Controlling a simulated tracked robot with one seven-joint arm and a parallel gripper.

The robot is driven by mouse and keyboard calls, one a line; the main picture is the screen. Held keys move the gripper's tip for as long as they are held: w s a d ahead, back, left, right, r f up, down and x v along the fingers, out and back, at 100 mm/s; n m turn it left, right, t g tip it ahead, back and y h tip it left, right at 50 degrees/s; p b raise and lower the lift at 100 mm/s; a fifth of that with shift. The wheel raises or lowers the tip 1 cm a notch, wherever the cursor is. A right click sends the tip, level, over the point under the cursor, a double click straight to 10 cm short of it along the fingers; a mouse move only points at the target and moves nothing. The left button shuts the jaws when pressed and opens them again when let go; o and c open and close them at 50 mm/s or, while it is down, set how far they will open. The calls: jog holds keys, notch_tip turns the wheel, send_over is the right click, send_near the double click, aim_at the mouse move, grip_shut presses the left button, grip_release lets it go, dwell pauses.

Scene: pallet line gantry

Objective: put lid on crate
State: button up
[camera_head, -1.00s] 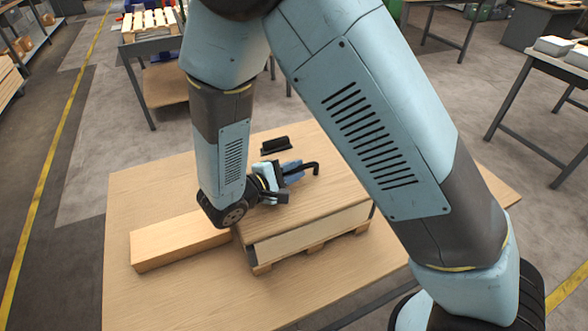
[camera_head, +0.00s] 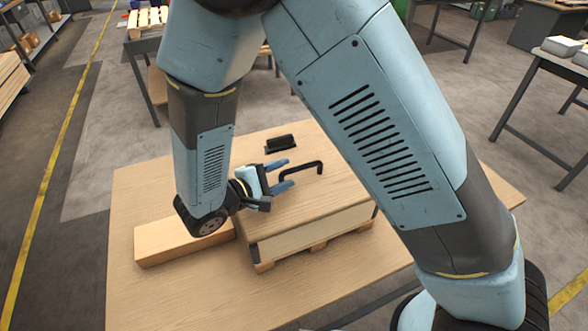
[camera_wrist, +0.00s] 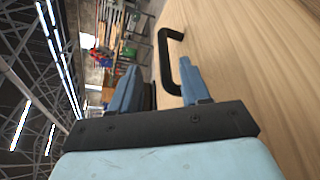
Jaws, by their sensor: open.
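A wooden lid (camera_head: 318,198) with a black bar handle (camera_head: 302,178) lies on top of the crate (camera_head: 312,231), whose pale front wall shows below the lid's edge. The lid looks flat, with no clear gap along the front. My gripper (camera_head: 281,175) is open, low over the left part of the lid, with its blue fingers pointing right towards the handle. The fingers are just left of the handle and do not hold it. In the wrist view the handle (camera_wrist: 163,64) shows beyond my spread fingers, with the lid's wood (camera_wrist: 235,60) to the right.
The crate rests on a small pallet base on a wooden table (camera_head: 150,300). A long wooden block (camera_head: 180,240) lies left of the crate, close to my wrist. A small black object (camera_head: 281,144) sits behind the lid. The table's front left is clear.

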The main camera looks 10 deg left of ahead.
jog(key=v, duration=0.6)
jog(key=shift+s+a+r, duration=0.1)
jog(key=shift+s+a, duration=0.05)
jog(key=w+d+r+m+g, duration=0.2)
jog(key=d+r+m+g, duration=0.15)
jog(key=d, duration=0.35)
jog(key=w+d+r+m+g+y, duration=0.1)
jog(key=w+d+r+m+g, duration=0.15)
jog(key=d+r, duration=0.35)
jog(key=w+d+r+m+g, duration=0.2)
jog(key=d+r+g, duration=0.15)
jog(key=d, duration=0.45)
jog(key=s+d+r+m+t+y, duration=0.1)
jog(key=s+d+r+m+y, duration=0.3)
jog(key=d, duration=0.4)
jog(key=s+d+r+m+t+y, duration=0.2)
jog(key=s+d+r+m+y, duration=0.2)
jog(key=d+r, duration=0.3)
jog(key=shift+d+r+m+y, duration=0.3)
jog(key=shift+d+y, duration=0.1)
jog(key=shift+d, duration=0.6)
jog(key=shift+o, duration=0.3)
